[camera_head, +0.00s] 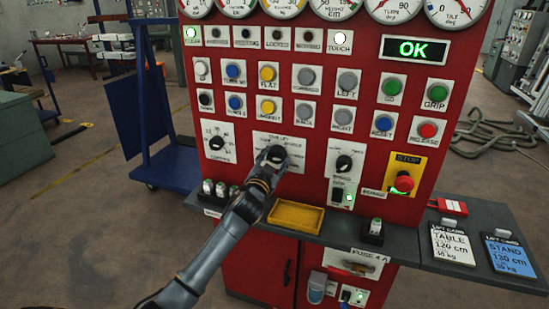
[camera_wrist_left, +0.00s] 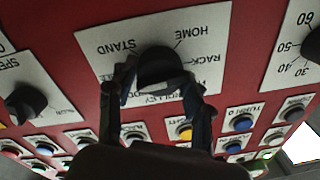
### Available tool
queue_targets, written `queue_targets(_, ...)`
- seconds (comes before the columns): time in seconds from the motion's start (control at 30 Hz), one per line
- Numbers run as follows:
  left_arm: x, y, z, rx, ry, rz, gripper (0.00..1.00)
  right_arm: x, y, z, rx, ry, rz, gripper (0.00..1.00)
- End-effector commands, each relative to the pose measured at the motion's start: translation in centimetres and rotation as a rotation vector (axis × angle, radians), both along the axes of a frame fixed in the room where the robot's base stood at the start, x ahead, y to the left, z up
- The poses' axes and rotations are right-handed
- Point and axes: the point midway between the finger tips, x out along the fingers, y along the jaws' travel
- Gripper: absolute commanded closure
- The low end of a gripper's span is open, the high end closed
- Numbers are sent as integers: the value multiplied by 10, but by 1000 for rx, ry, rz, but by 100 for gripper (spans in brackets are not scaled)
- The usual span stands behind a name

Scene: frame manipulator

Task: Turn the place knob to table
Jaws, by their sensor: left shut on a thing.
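The place knob (camera_head: 277,154) is a black rotary knob on a white label plate in the middle of the red panel. In the left wrist view the knob (camera_wrist_left: 160,68) has STAND, HOME and RACK printed around it. More lettering below is partly covered by my fingers, and I cannot make out a TABLE label. My left gripper (camera_head: 268,161) reaches up from below and is shut on the knob. In the wrist view its fingers (camera_wrist_left: 160,88) sit on either side of the knob. The knob's pointer direction is hard to tell. My right gripper is not in view.
Other knobs (camera_head: 344,163) and (camera_head: 216,143) flank it, with rows of buttons above. A red stop button (camera_head: 403,184) is at right. Below, a grey shelf (camera_head: 340,232) holds a yellow tray (camera_head: 296,206), and lift cards (camera_head: 452,243) lie at right. An OK display (camera_head: 413,49) is lit green.

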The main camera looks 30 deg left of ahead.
Motion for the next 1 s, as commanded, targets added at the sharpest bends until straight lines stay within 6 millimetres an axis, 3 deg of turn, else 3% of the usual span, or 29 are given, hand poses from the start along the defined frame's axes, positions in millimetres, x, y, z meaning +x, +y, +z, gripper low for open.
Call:
queue_targets(0.73, 0, 0, 0, 90, 21, -1, 81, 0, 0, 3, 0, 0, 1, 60)
queue_targets(0.77, 0, 0, 0, 89, 21, -1, 44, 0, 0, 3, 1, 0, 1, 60)
queue_targets(0.8, 0, 0, 0, 89, 21, -1, 36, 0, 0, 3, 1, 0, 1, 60)
queue_targets(0.87, 0, 0, 0, 89, 21, -1, 26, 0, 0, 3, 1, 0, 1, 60)
queue_targets(1.0, 0, 0, 0, 89, 21, -1, 26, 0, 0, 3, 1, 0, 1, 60)
